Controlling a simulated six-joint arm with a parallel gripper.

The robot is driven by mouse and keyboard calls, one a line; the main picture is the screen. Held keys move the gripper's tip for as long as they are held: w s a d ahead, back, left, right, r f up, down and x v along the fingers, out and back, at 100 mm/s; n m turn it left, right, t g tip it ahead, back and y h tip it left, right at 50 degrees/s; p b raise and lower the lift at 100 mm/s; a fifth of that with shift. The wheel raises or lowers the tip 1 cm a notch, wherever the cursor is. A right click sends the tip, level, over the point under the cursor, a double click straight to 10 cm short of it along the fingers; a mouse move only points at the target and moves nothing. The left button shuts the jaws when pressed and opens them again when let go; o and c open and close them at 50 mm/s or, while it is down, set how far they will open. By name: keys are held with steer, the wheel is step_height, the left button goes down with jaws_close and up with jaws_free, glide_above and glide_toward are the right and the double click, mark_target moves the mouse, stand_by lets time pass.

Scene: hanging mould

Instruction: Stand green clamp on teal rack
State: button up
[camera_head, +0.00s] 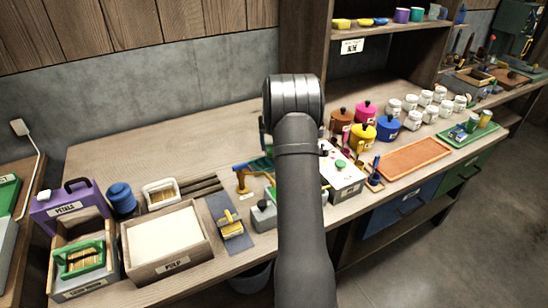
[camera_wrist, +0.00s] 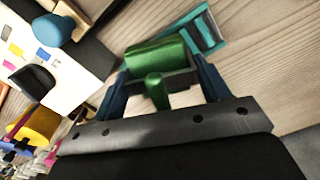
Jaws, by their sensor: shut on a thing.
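The green clamp (camera_wrist: 156,53) is between the two blue fingers of my gripper (camera_wrist: 160,72) in the wrist view. My gripper is shut on it, with a green knob toward the palm and a dark frame around it. The teal rack (camera_wrist: 207,30) lies on the wooden bench just beyond the clamp, up and to the right. The clamp overlaps the rack's near end in the picture; I cannot tell whether they touch.
A blue and orange tool (camera_head: 244,177) and a grey block (camera_head: 264,214) stand near the rack. A white-topped box (camera_head: 345,176) and coloured pots (camera_head: 362,133) are right of my arm. A pulp box (camera_head: 165,240) is at left. The bench behind is clear.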

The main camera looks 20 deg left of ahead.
steer(key=shift+f, duration=2.85)
steer(key=shift+f, duration=0.15)
steer(key=o, duration=1)
steer(key=shift+o, duration=0.2)
step_height(320, 180, up, 12)
steer(key=shift+r, duration=0.2)
steer(key=shift+f, duration=4.2)
steer(key=shift+f, duration=0.15)
